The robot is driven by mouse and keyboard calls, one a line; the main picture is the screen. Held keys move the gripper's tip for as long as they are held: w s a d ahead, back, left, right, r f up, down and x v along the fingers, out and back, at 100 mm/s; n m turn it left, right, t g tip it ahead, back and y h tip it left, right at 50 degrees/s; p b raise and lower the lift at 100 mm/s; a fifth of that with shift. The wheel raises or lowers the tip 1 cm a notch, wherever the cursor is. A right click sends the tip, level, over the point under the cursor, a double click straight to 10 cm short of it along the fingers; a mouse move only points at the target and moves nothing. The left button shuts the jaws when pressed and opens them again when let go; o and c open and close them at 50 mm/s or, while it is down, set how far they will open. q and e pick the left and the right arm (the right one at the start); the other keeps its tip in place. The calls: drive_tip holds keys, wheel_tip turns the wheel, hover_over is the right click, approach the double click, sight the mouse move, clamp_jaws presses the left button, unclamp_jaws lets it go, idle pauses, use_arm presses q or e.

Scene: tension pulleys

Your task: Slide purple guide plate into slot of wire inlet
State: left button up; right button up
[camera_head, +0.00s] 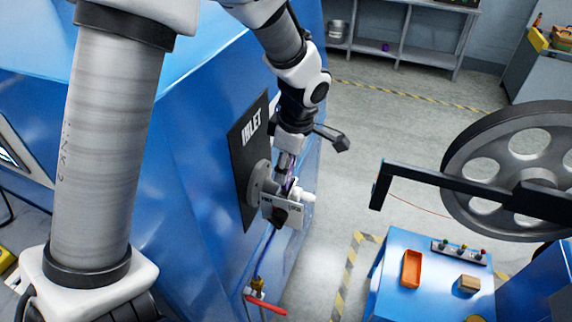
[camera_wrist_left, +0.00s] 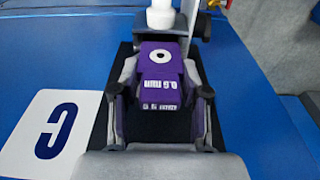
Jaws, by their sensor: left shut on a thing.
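The purple guide plate (camera_wrist_left: 161,78) shows in the left wrist view, with a round white-ringed hole and white lettering. My left gripper (camera_wrist_left: 160,108) is shut on it, one finger on each side. In the head view the left gripper (camera_head: 288,178) is at the wire inlet, and only a sliver of purple shows there. The wire inlet (camera_head: 262,184) is a grey round fitting on a black panel marked INLET, with a pale bracket (camera_head: 284,211) in front. The slot is hidden, so I cannot tell whether the plate is in it. My right gripper is out of view.
The blue machine wall (camera_head: 195,170) stands close on the left. A red-handled valve (camera_head: 266,305) is below the inlet. A large grey pulley wheel (camera_head: 515,170) and a blue table (camera_head: 390,290) with an orange tray (camera_head: 412,268) stand right. Open floor lies between.

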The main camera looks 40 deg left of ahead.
use_arm(q)
drive_tip(key=shift+f+b, duration=1.4)
drive_tip(key=shift+f, duration=0.35)
drive_tip(key=shift+f, duration=0.2)
drive_tip(key=shift+r, duration=0.35)
idle(0.6)
drive_tip(key=shift+f, duration=0.3)
